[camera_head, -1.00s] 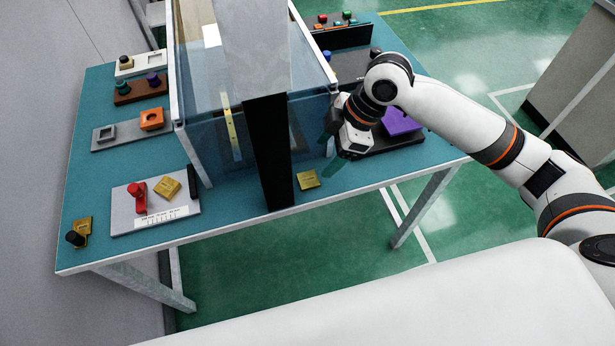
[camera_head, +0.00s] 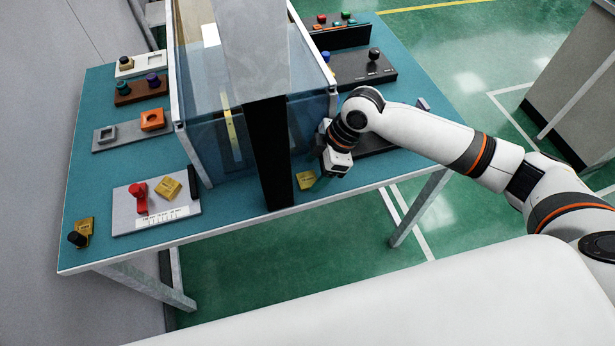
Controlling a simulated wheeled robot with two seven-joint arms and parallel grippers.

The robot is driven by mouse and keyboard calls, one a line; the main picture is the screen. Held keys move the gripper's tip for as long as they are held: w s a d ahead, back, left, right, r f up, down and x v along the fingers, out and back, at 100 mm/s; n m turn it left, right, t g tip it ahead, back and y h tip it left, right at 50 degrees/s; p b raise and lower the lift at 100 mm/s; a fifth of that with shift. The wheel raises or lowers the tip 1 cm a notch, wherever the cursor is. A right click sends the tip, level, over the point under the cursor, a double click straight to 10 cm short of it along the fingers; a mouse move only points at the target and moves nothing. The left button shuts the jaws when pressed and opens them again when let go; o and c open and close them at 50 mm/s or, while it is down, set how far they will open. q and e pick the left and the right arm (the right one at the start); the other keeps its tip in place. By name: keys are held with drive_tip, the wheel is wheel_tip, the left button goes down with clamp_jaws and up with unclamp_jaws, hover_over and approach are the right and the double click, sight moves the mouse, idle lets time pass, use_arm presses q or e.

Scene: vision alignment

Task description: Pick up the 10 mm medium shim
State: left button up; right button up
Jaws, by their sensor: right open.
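Three gold pieces that look like shims show on the teal table (camera_head: 240,198). One gold shim (camera_head: 305,180) lies near the front edge, just right of a black post. Another gold shim (camera_head: 168,188) lies on a light grey plate (camera_head: 126,217). A third gold piece (camera_head: 85,226) is at the far left beside a black knob. The markings are too small to read, so I cannot tell which is 10 mm. My right gripper (camera_head: 317,174) is open, pointing down right beside the shim near the post; contact cannot be told. My left gripper is not in view.
A glass-walled enclosure (camera_head: 207,150) and a black post (camera_head: 270,165) stand left of my right gripper. A red clamp-like part (camera_head: 140,194) sits on the grey plate. A dark tray (camera_head: 375,142) lies partly under my right arm.

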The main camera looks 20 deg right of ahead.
drive_tip(key=shift+x, duration=0.95)
drive_tip(key=shift+c, duration=0.3)
drive_tip(key=c, duration=1.2)
drive_tip(key=shift+o, duration=0.2)
drive_tip(key=shift+r, duration=0.1)
drive_tip(key=shift+r, duration=0.1)
